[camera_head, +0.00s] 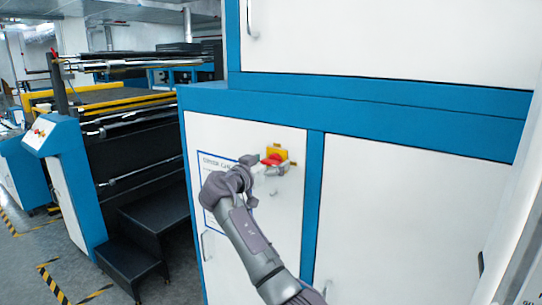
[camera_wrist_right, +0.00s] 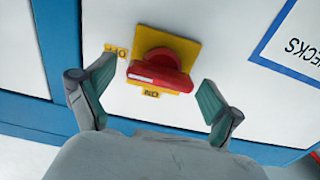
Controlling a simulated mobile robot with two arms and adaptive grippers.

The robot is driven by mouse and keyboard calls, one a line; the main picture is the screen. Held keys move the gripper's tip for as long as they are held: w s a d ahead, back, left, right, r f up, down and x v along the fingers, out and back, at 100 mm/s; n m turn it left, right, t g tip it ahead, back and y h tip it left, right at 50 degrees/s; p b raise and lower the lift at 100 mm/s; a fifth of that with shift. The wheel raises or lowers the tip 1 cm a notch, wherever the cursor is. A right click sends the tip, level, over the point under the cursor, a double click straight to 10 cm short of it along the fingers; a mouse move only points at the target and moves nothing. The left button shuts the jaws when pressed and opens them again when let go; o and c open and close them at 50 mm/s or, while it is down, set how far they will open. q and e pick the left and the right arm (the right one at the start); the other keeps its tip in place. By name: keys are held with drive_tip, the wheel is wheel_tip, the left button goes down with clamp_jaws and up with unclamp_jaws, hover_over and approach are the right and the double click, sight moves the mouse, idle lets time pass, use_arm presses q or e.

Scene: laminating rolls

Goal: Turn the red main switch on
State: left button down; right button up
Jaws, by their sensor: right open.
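The red main switch (camera_head: 272,160) sits on a yellow plate (camera_head: 284,152) on the white cabinet door. In the right wrist view the red switch (camera_wrist_right: 160,70) shows close up, its handle bar lying nearly crosswise in the picture. A yellow label (camera_wrist_right: 150,93) below it reads upside down as ON; another label (camera_wrist_right: 117,51) is at its left, partly readable. My right gripper (camera_head: 260,168) is open in front of the switch. In the wrist view its two fingers (camera_wrist_right: 157,82) stand on either side of the handle, apart from it. My left gripper is not in view.
A blue-framed sign (camera_head: 212,160) is on the door left of the switch, partly behind my right arm. The blue cabinet frame (camera_head: 315,200) runs right of the door. A black machine with rollers (camera_head: 130,130) and black steps (camera_head: 130,265) stand at the left.

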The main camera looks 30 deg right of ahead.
drive_tip(key=shift+d, duration=0.25)
drive_tip(key=c, duration=1.2)
drive_tip(key=shift+o, duration=0.2)
